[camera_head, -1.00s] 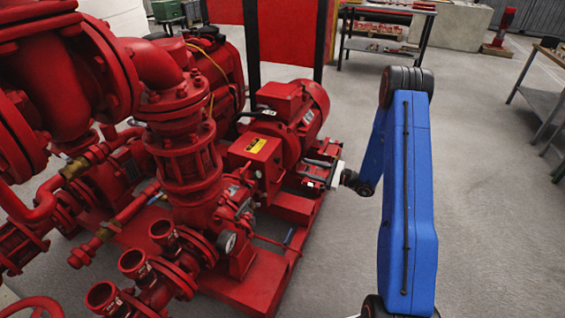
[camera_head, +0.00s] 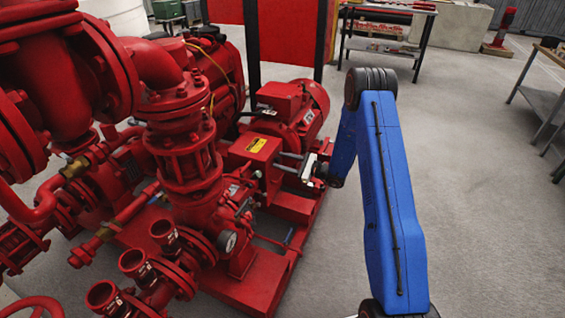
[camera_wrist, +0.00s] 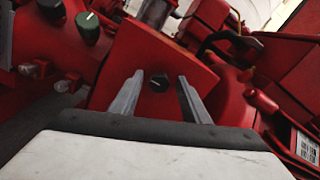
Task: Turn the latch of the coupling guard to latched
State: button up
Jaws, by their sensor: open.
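The coupling guard (camera_head: 254,158) is a red box with a yellow label between the pump and the motor. In the wrist view its flat red face (camera_wrist: 150,48) fills the middle. The latch (camera_wrist: 159,82) is a small round black knob with a pale mark on that face. My gripper (camera_wrist: 158,77) is open, with one grey finger to each side of the knob in the picture. I cannot tell how far the fingertips are from the face. In the head view my gripper (camera_head: 279,160) is at the guard's right side, where the latch is hidden.
The red motor (camera_head: 300,112) stands behind the guard and red pump pipework (camera_head: 185,150) to its left. In the wrist view a green knob (camera_wrist: 88,24) and a black knob (camera_wrist: 51,8) are at upper left. Grey floor (camera_head: 470,200) is free at right.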

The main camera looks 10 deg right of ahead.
jog(key=c, duration=1.1)
jog(key=shift+o, duration=0.2)
jog(key=shift+m, duration=0.3)
jog(key=m, duration=0.3)
jog(key=shift+w+d+m, duration=0.1)
jog(key=shift+m, duration=0.2)
jog(key=m, duration=0.4)
jog(key=shift+m, duration=0.3)
jog(key=m, duration=0.4)
jog(key=shift+w+d+m, duration=0.1)
jog(key=shift+w+m, duration=0.05)
jog(key=shift+m, duration=0.15)
jog(key=shift+d+m, duration=0.1)
jog(key=shift+m, duration=2.1)
